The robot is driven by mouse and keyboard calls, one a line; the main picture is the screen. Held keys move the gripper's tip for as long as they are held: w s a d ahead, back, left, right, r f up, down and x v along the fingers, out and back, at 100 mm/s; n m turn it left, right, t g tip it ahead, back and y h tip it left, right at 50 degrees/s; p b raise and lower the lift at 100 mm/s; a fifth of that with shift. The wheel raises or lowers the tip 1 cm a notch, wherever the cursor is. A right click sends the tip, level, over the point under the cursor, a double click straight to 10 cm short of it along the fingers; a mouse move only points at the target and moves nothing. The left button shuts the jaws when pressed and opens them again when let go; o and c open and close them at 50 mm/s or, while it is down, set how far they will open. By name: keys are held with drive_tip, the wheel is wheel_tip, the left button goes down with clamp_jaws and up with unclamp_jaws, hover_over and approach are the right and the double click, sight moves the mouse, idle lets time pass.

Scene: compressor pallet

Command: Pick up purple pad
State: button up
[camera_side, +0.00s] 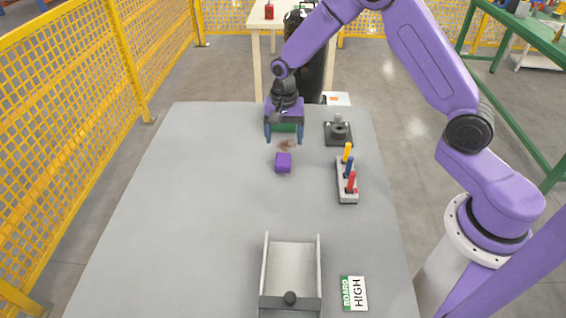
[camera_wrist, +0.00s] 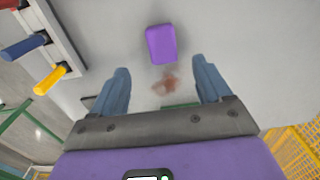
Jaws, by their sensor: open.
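The purple pad (camera_side: 283,162) is a small block lying on the grey table, just in front of a brownish-red stain. It also shows in the wrist view (camera_wrist: 161,44), at the top centre, beyond the fingertips. My gripper (camera_side: 284,140) is above the far part of the table, behind the pad and not touching it. In the wrist view its two blue-grey fingers (camera_wrist: 163,80) are spread wide with nothing between them except the view of the stain on the table below.
A rack (camera_side: 347,194) with yellow, blue and red handled tools stands right of the pad. A dark fixture with a knob (camera_side: 339,130) is behind it. An open grey drawer tray (camera_side: 291,268) and a "BOARD HIGH" card (camera_side: 354,293) are at the front. The table's left side is clear.

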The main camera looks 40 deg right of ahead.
sight(283, 159)
drive_tip(key=shift+w+f, duration=0.2)
drive_tip(key=shift+f, duration=4.25)
drive_tip(key=c, duration=1.1)
